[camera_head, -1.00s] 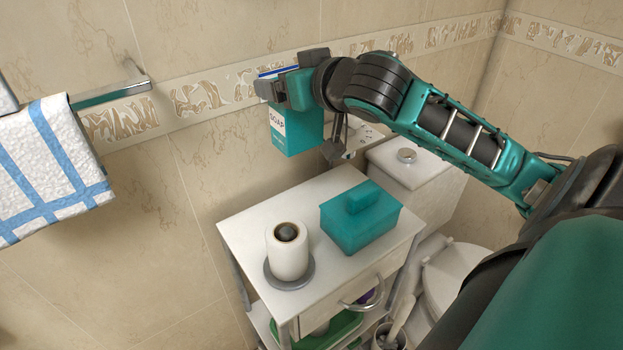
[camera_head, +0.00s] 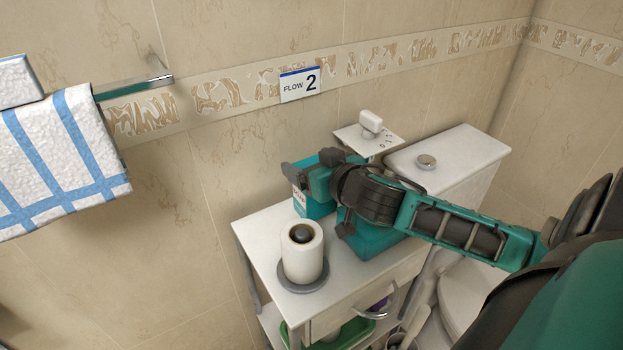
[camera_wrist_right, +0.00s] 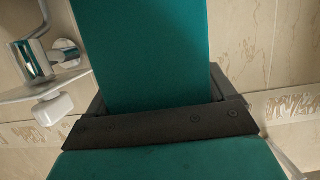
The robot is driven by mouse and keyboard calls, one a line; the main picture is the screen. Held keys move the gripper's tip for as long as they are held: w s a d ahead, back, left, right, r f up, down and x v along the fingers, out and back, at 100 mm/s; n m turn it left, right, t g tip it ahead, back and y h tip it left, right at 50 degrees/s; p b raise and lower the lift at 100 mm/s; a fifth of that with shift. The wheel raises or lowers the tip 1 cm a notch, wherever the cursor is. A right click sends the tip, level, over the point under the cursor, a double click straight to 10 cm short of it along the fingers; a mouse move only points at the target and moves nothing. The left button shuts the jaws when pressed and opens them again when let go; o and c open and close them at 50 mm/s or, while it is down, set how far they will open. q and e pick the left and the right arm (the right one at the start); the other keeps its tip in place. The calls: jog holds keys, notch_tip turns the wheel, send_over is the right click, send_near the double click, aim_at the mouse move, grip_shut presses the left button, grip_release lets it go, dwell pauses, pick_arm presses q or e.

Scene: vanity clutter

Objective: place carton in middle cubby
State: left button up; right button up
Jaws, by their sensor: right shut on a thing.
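The teal soap carton (camera_head: 317,209) has a white label and is partly hidden by my right gripper (camera_head: 308,176). The gripper is shut on its upper part. The carton is upright at the back of the white cart's top; I cannot tell whether its base touches the top. In the right wrist view the carton (camera_wrist_right: 140,50) fills the upper middle, behind a dark finger bar of the gripper (camera_wrist_right: 160,125). I cannot make out a middle cubby. My left gripper is not in view.
The white cart (camera_head: 262,232) bears a paper roll (camera_head: 302,258) on a grey stand and a teal lidded box (camera_head: 365,238), partly behind my arm. A green tray (camera_head: 350,335) is on its lower shelf. The toilet tank (camera_head: 470,150) stands right. A striped towel (camera_head: 60,165) hangs left.

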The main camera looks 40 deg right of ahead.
jog(key=shift+f, duration=1.7)
jog(key=shift+b, duration=0.3)
jog(key=shift+f, duration=0.15)
jog(key=o, duration=1)
